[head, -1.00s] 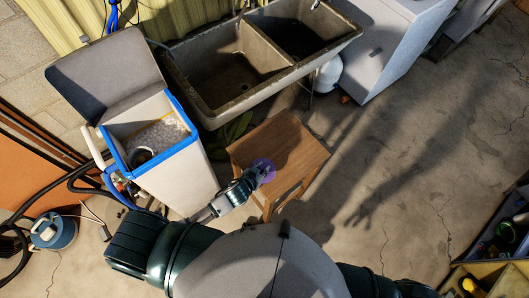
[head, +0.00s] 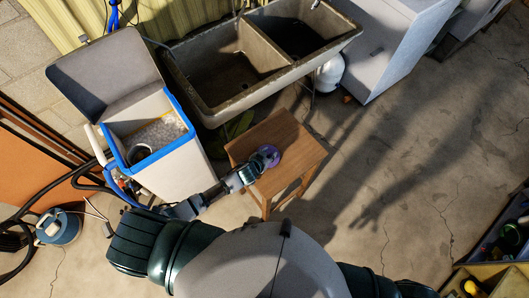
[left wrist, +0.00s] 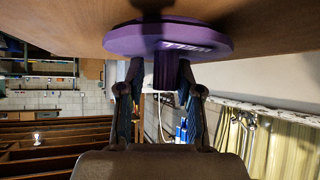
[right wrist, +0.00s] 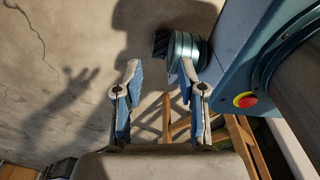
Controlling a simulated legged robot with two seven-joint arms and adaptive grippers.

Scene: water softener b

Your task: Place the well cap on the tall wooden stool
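The well cap (head: 270,153) is a purple disc over the top of the wooden stool (head: 290,143). In the left wrist view, turned upside down, the cap (left wrist: 168,38) lies flat against or very near the wooden stool top (left wrist: 275,30), with its ribbed stem pointing away from the wood. I cannot tell full contact. My left gripper (head: 260,162) is at the cap. Its fingers (left wrist: 160,70) stand on both sides of the stem, with a gap visible at the left finger. My right gripper (right wrist: 159,68) is open and empty, away from the cap.
A white bin with a blue rim (head: 165,150) and raised lid stands left of the stool. A concrete double sink (head: 225,85) is behind it. Hoses and a blue canister (head: 58,228) lie far left. Bare floor (head: 390,150) is right; a crate (head: 500,275) stands lower right.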

